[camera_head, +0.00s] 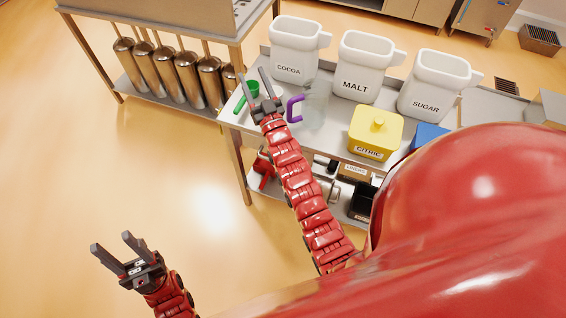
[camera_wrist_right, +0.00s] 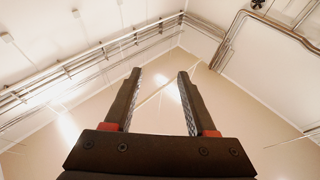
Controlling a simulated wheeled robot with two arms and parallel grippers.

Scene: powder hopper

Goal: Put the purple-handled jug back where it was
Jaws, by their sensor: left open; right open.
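The clear jug (camera_head: 316,100) stands upright on the metal table, in front of the cocoa and malt bins. Its purple handle (camera_head: 293,109) faces left. My right gripper (camera_head: 252,79) is open just left of the handle and appears apart from it. The right wrist view shows the same open gripper (camera_wrist_right: 159,80) with nothing between its fingers and only walls and ceiling beyond. My left gripper (camera_head: 111,243) is open and empty at the lower left, away from the table.
White bins marked cocoa (camera_head: 292,50), malt (camera_head: 360,67) and sugar (camera_head: 435,84) line the table. A yellow citric box (camera_head: 375,130) and a blue item (camera_head: 429,136) stand to the right. A green item (camera_head: 251,88) is partly behind my right gripper. Steel cylinders (camera_head: 163,73) fill a shelf at left.

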